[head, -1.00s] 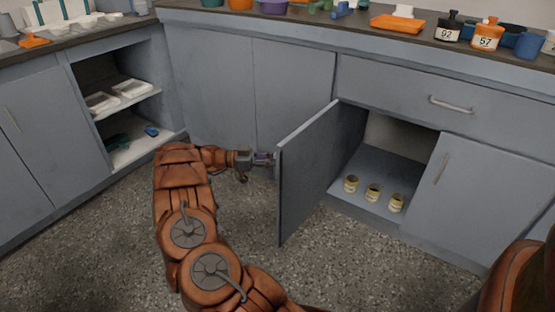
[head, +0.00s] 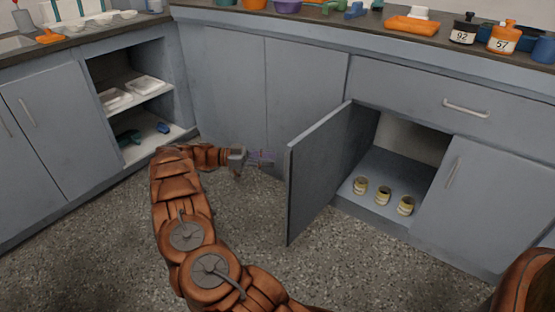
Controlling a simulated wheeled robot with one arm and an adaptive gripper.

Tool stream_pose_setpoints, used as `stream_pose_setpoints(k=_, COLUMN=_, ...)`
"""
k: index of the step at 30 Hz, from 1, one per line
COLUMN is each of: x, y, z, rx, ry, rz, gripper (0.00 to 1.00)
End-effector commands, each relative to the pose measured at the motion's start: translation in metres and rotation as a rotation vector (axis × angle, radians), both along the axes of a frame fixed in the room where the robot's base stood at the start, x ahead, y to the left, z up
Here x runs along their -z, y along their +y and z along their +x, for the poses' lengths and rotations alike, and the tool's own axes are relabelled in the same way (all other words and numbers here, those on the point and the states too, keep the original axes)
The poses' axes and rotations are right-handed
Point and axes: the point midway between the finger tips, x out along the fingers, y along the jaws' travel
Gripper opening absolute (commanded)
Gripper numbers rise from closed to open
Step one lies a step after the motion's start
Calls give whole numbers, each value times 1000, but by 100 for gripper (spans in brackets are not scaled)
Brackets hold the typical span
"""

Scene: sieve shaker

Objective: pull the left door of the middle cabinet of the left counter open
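The cabinet door (head: 322,172) stands swung wide open, its face angled out over the floor. Its handle is hidden on the side turned from me. The cabinet interior (head: 385,180) is exposed, with three small yellowish jars (head: 383,195) on its floor. My gripper (head: 264,157) is just left of the door's free edge, with a visible gap between them. Its fingers look small and spread, with nothing between them.
A closed drawer (head: 465,108) sits above the open cabinet, and a closed right door (head: 478,200) beside it. Closed panels (head: 225,95) stand behind my gripper. An open shelf unit (head: 135,105) is at left. Speckled floor (head: 330,275) is clear in front.

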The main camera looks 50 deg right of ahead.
Motion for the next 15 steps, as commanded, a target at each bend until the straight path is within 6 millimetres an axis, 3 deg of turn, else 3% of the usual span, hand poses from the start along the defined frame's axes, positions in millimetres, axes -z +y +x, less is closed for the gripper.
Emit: stream_pose_setpoints(k=15, x=-2, y=10, z=15, rx=0, ry=-1, rz=-4, gripper=36)
